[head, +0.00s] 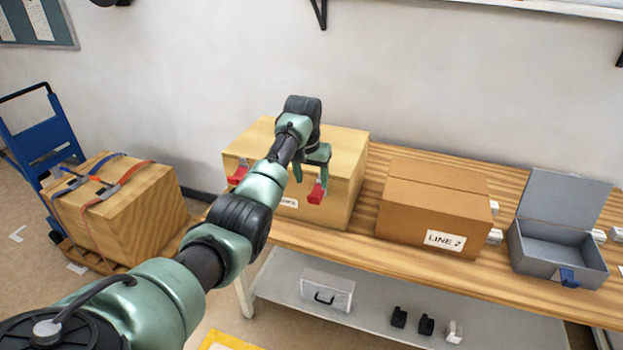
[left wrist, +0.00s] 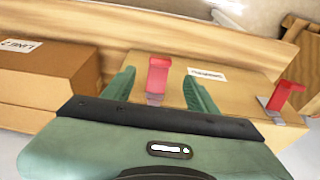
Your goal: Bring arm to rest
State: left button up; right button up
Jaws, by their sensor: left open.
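My left arm reaches in from the lower left of the head view. Its gripper (head: 310,168) is open in front of the pale wooden box (head: 343,185) on the bench. In the left wrist view its two green fingers (left wrist: 158,80) are spread, with a red latch (left wrist: 158,75) of the box showing between them. Nothing is visibly gripped; I cannot tell whether the fingers touch the latch. The box's lid looks closed. A second red latch (head: 238,175) is on the left of its front. My right gripper is not in view.
A brown box labelled LINE 2 (head: 435,215) stands right of the wooden box. An open grey box (head: 558,245) stands further right. A lower shelf (head: 385,312) holds a white case and small black items. A strapped crate (head: 130,215) sits at left by a blue hand truck (head: 40,140).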

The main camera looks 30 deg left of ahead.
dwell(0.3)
pick_arm(q)
jog(key=s+d+f+m+b, duration=0.15)
jog(key=s+f, duration=0.45)
jog(key=f, duration=0.8)
jog(key=s+d+f+g+y+b, duration=0.1)
jog(key=s+d+f, duration=0.35)
jog(key=f, duration=0.95)
jog(key=s+f+m+b, duration=0.1)
jog(key=s+f, duration=0.7)
jog(key=f, duration=0.6)
jog(key=s+d+f+m+b, duration=0.1)
jog(key=s+d+f, duration=0.3)
jog(key=s, duration=1)
jog(key=s+d+f+h+b, duration=0.1)
jog(key=s+d+f, duration=0.3)
jog(key=s+f, duration=0.6)
jog(key=s+d+f+m+b, duration=0.1)
jog(key=s+d+f, duration=0.3)
jog(key=s, duration=1.4)
notch_tip(320, 180, down, 3)
jog(key=shift+s+d+f+m+g+h, duration=0.2)
jog(key=shift+s+d+m+g+h, duration=0.1)
jog(key=shift+d+m+g, duration=0.1)
